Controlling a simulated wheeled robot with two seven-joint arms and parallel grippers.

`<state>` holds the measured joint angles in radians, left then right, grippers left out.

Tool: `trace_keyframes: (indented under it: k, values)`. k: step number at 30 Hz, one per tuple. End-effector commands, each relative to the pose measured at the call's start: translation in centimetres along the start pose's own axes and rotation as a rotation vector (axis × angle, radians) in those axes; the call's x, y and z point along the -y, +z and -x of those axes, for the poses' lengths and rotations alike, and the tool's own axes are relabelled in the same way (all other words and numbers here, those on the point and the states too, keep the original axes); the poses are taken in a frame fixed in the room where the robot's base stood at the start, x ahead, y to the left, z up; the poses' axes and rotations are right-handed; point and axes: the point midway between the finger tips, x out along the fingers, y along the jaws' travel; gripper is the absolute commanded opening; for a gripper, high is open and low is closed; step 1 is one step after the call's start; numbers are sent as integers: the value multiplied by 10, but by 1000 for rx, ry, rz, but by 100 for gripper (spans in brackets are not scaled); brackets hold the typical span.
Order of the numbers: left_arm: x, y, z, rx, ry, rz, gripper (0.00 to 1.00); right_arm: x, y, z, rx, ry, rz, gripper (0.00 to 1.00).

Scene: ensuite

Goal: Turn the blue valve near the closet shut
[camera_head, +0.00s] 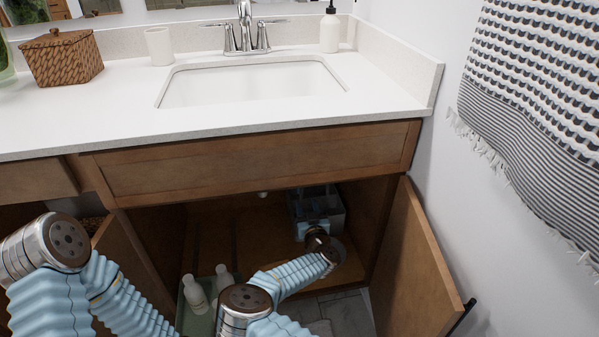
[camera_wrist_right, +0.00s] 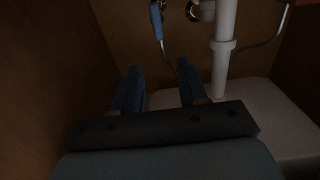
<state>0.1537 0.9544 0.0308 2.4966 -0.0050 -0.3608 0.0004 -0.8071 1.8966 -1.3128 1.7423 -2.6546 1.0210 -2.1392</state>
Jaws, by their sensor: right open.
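In the right wrist view, a narrow blue handle (camera_wrist_right: 157,25) hangs near the top centre, at the back of the cabinet, beside a metal fitting. I take it for the blue valve; its fitting is cut off by the top edge. My right gripper (camera_wrist_right: 160,72) is open and empty, its two blue fingers apart below the handle and not touching it. In the head view my right arm reaches into the cabinet under the sink (camera_head: 255,160), and the gripper (camera_head: 315,210) is deep inside, dim. The valve is hidden there. My left arm shows at left, but its gripper is not visible.
A white drain pipe (camera_wrist_right: 223,50) stands right of the fingers, with a thin hose behind. A pale surface (camera_wrist_right: 275,120) lies below it. The cabinet's right door (camera_head: 415,265) is open. White bottles (camera_head: 195,296) stand in a green tray low down. A towel (camera_head: 540,110) hangs right.

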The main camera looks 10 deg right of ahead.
Motion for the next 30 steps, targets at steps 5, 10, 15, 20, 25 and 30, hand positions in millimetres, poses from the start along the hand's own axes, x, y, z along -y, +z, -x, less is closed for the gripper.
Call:
trace_keyframes:
  k: [5,10,15,20,25,30]
  values:
    - [0,0,-1,1,0,1,43,0,1,-20,-1,0,-4,43]
    - [1,0,-3,1,0,1,43,-1,0,-60,-1,0,-4,43]
    - [3,0,-6,0,-1,1,43,-1,1,-98,-2,1,-4,43]
    - [4,0,-9,-1,-1,2,43,-1,2,-121,-1,1,-3,43]
    - [5,0,-11,-1,-1,2,43,-1,0,-134,-1,1,-3,43]
    - [5,0,-11,-1,-1,2,43,-1,0,-137,0,2,-1,43]
